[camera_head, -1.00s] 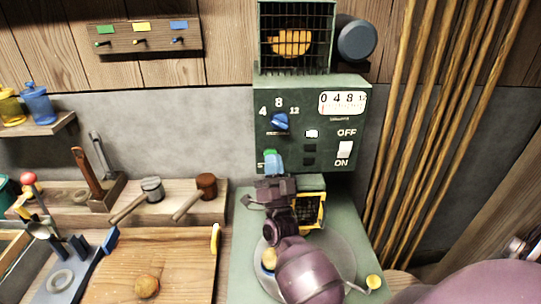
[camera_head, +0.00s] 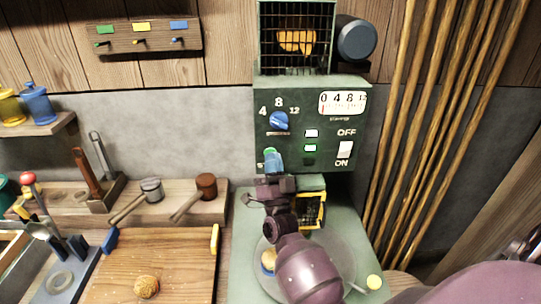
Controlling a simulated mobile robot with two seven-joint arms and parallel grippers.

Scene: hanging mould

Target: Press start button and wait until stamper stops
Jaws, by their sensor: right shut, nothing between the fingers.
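The green machine panel (camera_head: 263,98) stands at the centre. A white lamp (camera_head: 311,133) and a green lamp (camera_head: 310,148) are lit on the panel. Below, a yellow-and-black framed part (camera_head: 313,210), perhaps the stamper, is partly hidden by my arm. My left gripper is out of view.
The blue dial (camera_head: 279,120), the gauge (camera_head: 343,102) and the white ON/OFF switch (camera_head: 345,149) are close to the gripper. A round plate (camera_head: 340,262) lies under my arm. Wooden poles (camera_head: 425,110) stand at the right. A cutting board (camera_head: 180,265) lies at the left.

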